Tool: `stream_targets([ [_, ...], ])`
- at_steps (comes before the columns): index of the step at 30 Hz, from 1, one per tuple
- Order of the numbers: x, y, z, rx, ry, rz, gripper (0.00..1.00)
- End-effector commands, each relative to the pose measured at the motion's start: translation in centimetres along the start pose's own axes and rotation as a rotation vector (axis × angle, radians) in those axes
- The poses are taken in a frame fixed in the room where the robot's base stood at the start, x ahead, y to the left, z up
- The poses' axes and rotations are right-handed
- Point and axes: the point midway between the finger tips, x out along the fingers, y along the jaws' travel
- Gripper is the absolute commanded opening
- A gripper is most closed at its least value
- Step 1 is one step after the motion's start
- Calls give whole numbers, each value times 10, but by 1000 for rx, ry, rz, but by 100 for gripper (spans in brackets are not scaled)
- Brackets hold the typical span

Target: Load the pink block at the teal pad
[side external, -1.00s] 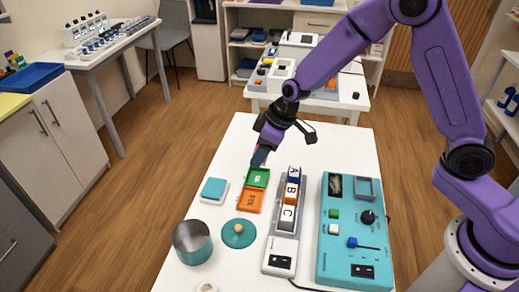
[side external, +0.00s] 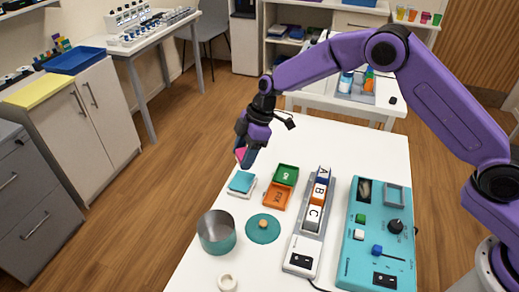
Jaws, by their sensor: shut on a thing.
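The pink block (side external: 240,154) shows as a small pink patch between the fingers of my gripper (side external: 246,156). My gripper is shut on it and holds it above the far edge of the teal pad; the fingers hide most of the block. The teal pad (side external: 241,182) is a square on a white base, at the left side of the white table. I cannot tell the exact height of the block above the pad.
Right of the pad are a green tray (side external: 285,175) and an orange tray (side external: 277,197). A teal pot (side external: 216,233) and its lid (side external: 263,229) stand nearer. The A-B-C block rack (side external: 314,205) and a teal control panel (side external: 378,236) are further right.

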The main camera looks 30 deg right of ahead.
Motion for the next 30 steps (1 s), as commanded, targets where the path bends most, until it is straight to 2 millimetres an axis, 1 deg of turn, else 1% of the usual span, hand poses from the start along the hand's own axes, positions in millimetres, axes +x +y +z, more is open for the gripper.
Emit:
stream_targets([
  [3, 4, 2, -5, -48, 6, -17, 32],
  [7, 8, 3, -6, -67, 8, -23, 32],
  [11, 16, 3, -3, -67, 7, -25, 32],
  [24, 52, 3, 12, -65, 7, -24, 32],
  [30, 60, 3, 15, -65, 8, -22, 32],
])
